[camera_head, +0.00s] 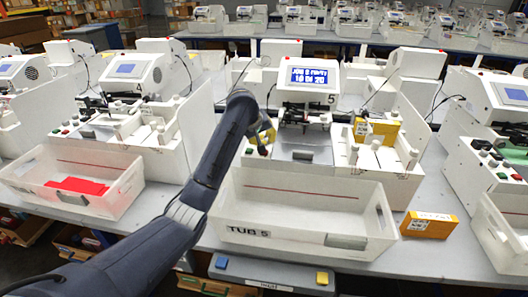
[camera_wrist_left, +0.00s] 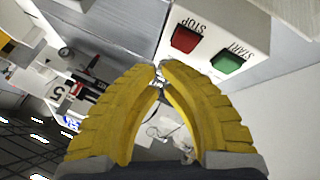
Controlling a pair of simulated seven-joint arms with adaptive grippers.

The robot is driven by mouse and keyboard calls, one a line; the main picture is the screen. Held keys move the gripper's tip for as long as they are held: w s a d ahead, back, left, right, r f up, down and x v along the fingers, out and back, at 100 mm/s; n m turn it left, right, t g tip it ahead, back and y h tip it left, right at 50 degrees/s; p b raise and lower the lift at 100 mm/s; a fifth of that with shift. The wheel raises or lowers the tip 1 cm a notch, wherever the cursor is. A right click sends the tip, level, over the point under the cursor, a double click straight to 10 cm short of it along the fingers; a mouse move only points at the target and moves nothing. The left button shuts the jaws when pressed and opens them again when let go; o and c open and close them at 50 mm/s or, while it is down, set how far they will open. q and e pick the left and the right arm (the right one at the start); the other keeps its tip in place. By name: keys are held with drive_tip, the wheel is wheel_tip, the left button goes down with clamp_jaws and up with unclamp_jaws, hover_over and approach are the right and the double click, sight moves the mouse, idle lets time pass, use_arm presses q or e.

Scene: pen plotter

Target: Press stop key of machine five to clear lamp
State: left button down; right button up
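Machine five (camera_head: 308,90) stands in the middle of the head view, with a lit blue display (camera_head: 309,76) and a "5" below it. In the left wrist view, the red STOP key (camera_wrist_left: 184,39) and green START key (camera_wrist_left: 228,62) sit on its white panel. My left gripper (camera_wrist_left: 161,66) has yellow fingers with the tips together and nothing between them. The tips appear just short of the STOP key, and I see no contact. No lamp can be made out clearly.
The white tub marked TUB 5 (camera_head: 235,233) stands in front of the machine. A yellow-orange box (camera_head: 428,225) lies right of it. Machine four (camera_head: 135,75) and a tub with red sheets (camera_head: 40,188) are at left. Another machine (camera_head: 497,115) is at right.

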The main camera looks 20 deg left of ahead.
use_arm(q)
drive_tip(key=shift+f, duration=0.35)
drive_tip(key=shift+f, duration=0.9)
idle(2.2)
drive_tip(key=shift+r, duration=0.9)
drive_tip(key=shift+r, duration=0.1)
drive_tip(key=shift+r, duration=2.4)
